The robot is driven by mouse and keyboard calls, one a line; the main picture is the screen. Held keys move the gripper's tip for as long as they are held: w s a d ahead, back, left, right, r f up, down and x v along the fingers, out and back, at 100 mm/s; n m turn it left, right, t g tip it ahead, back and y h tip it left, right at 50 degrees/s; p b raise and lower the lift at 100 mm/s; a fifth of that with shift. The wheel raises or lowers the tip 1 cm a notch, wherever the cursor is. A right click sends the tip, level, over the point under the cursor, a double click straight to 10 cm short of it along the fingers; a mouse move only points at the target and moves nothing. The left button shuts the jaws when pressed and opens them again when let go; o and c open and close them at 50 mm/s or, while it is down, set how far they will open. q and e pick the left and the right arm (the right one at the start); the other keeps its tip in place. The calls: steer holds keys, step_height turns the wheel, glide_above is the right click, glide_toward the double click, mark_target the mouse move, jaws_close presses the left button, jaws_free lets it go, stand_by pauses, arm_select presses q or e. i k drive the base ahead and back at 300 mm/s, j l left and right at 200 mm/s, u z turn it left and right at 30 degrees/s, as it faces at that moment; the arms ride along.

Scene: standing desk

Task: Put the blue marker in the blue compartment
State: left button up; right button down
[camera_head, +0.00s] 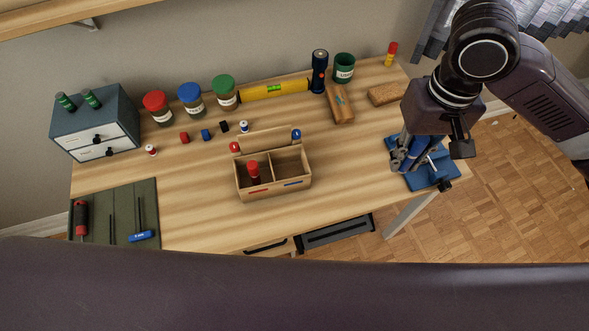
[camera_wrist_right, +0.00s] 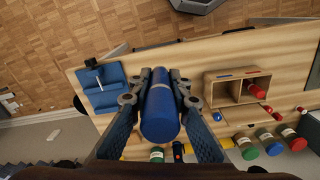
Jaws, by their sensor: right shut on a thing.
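My right gripper (camera_head: 405,163) is over the right end of the desk, shut on the blue marker (camera_head: 414,149). In the right wrist view the blue marker (camera_wrist_right: 160,115), with a pale band, lies between the fingers (camera_wrist_right: 160,82). A wooden two-compartment box (camera_head: 275,189) stands mid-desk, left of the gripper. Its blue compartment (camera_head: 290,165), with a blue label on the front, looks empty. Its other compartment, with a red label, holds a red-capped marker (camera_head: 253,172). The box also shows in the right wrist view (camera_wrist_right: 212,92). My left gripper is out of view.
A blue vise-like tool (camera_head: 432,177) sits beneath the right gripper. Behind the box are small caps, lidded jars (camera_head: 191,99), a yellow level (camera_head: 274,89) and a flashlight (camera_head: 319,72). A drawer unit (camera_head: 96,124) and tool mat (camera_head: 117,212) are left. Desk between box and vise is clear.

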mark_target(289, 177)
steer(key=l+u, duration=0.1)
steer(key=u, duration=1.05)
steer(key=l+u, duration=0.3)
steer(key=k+l+u, duration=0.3)
steer(key=l, duration=0.15)
steer(key=l+u, duration=0.35)
steer(key=k+l+u, duration=0.3)
steer(key=k+l, duration=0.2)
steer(key=l, duration=0.2)
